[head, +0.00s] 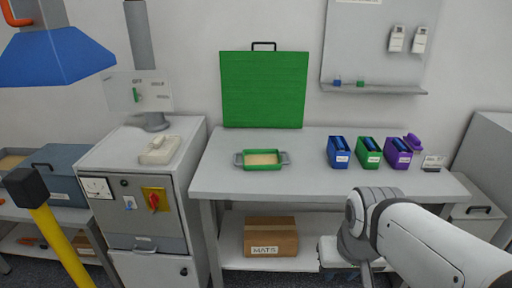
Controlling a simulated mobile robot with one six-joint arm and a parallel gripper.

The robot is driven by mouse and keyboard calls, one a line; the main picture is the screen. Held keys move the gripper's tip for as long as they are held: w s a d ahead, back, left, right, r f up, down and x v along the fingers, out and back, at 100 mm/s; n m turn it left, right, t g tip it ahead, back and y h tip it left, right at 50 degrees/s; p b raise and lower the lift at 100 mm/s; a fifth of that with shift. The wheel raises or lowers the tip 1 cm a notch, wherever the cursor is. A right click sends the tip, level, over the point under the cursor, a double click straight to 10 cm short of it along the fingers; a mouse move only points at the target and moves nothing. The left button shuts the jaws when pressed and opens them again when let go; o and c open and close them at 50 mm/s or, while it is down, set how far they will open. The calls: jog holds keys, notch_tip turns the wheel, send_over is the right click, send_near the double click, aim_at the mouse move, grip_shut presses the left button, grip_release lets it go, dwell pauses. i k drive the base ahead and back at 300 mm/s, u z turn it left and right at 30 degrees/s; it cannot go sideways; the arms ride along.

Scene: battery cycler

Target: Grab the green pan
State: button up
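The green pan (263,167) is a small shallow rectangular tray with a green rim, a grey handle at each end and a tan filling or bottom. It sits flat on the left half of the light grey workbench (310,187). My white arm reaches in from the lower right, in front of the bench's right side. My gripper is not visible in the head view. The arm's visible part is apart from the pan, to its right and nearer to me.
Blue (338,152), green (368,152) and purple (398,153) bins stand on the bench's right half. A large green panel (264,90) stands behind the pan. A grey cabinet (150,195) adjoins at left. A cardboard box (271,237) sits below. Bench space right of the pan is clear.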

aim_at(260, 159)
jog(key=z, duration=0.05)
jog(key=i, duration=1)
jog(key=u, duration=0.1)
